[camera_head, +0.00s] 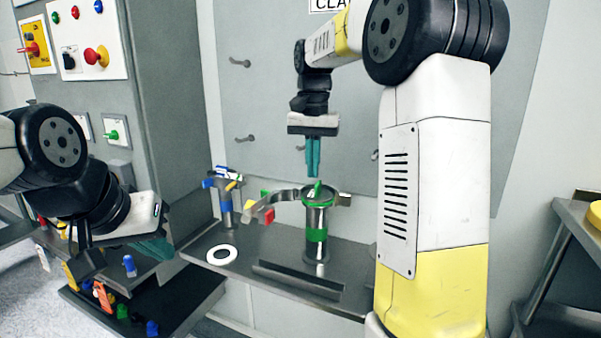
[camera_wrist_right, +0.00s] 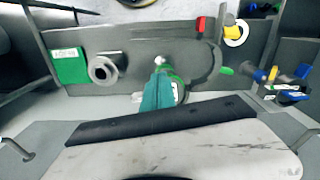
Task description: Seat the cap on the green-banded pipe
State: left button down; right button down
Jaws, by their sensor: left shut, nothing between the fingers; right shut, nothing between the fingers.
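The green-banded pipe (camera_head: 317,219) stands upright on the shelf. A round cap with a green grip (camera_head: 318,188) lies over its top end; I cannot tell whether it sits fully flush. The green grip also shows in the right wrist view (camera_wrist_right: 176,82), partly hidden by my fingers. An open clamp (camera_head: 287,197) spreads left from the pipe's top. My left gripper (camera_head: 160,248) is shut and empty, low at the left, far from the pipe.
A blue-banded pipe (camera_head: 226,207) stands left on the shelf, near a white ring (camera_head: 222,254). A dark tray (camera_head: 175,306) with several coloured pieces lies below left. A control cabinet (camera_head: 160,90) stands at the left. Hooks stick out of the back panel (camera_head: 260,100).

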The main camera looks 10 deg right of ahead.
aim_at(315, 200)
jog(key=shift+w+d+f, duration=0.25)
jog(key=shift+w+f, duration=0.35)
jog(key=shift+f, duration=0.75)
jog(key=shift+w+d+f, duration=0.3)
jog(key=shift+w+f, duration=0.3)
jog(key=shift+f, duration=0.8)
jog(key=shift+w+d+f, duration=0.25)
jog(key=shift+w+f, duration=0.35)
jog(key=shift+f, duration=0.75)
